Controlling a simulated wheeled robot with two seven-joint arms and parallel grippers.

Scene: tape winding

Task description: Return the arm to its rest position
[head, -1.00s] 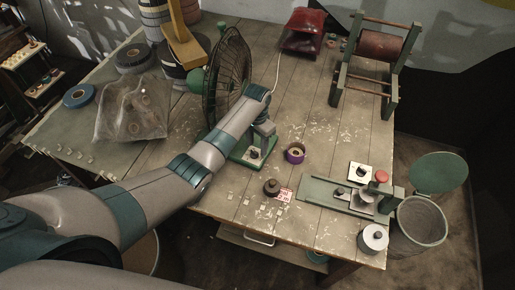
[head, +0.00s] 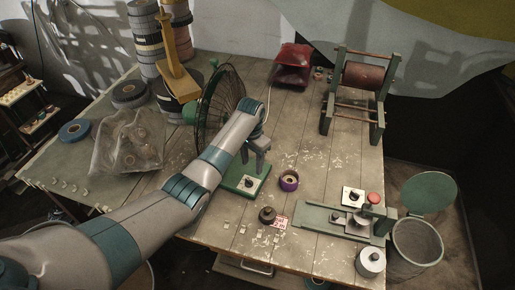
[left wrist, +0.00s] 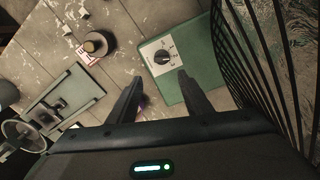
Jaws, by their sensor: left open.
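My left arm reaches from the lower left across the workbench in the head view. My left gripper (head: 257,165) is open and empty, with its fingers pointing down near the green fan base (head: 257,190). In the left wrist view, the open left gripper (left wrist: 159,76) shows with a gap between its fingers. The dial plate (left wrist: 163,55) on the fan base shows beyond the fingertips, apart from them. The wire fan cage (head: 215,97) stands just left of my wrist and partly behind the arm. My right gripper is not in view.
A purple-edged tape roll (head: 289,181) and a dark knob-like piece (head: 267,215) are right of the fan. A green tape device (head: 325,221) lies near the front edge. A clear bag (head: 128,143) is left of the fan. The bench's right middle is clear.

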